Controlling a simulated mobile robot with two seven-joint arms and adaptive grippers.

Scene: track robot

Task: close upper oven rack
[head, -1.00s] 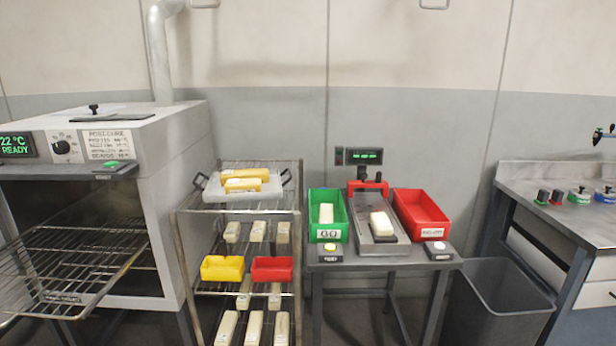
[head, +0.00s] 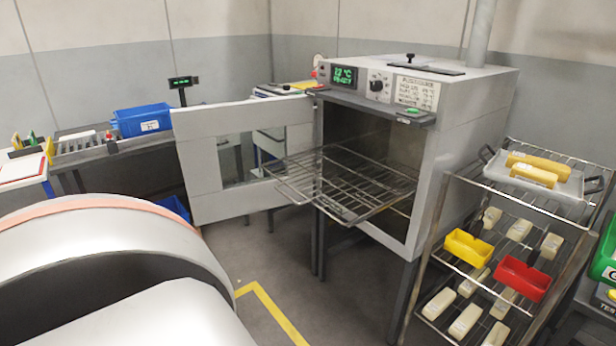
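The oven (head: 465,140) stands in the middle with its door (head: 205,150) swung wide open to the left. One wire rack (head: 345,185) sticks far out of the oven's front opening, level and empty. I cannot tell whether another rack lies below it inside the dark cavity. A green display (head: 344,75) and a black knob (head: 376,86) are on the oven's top front panel. Neither of my grippers is in view.
A wire shelf (head: 440,215) stands close to the oven's right, holding a tray (head: 545,180), a yellow bin (head: 468,248), a red bin (head: 523,278) and several pale bars. A blue bin (head: 142,120) sits at the back left. Open floor (head: 300,275) lies before the oven.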

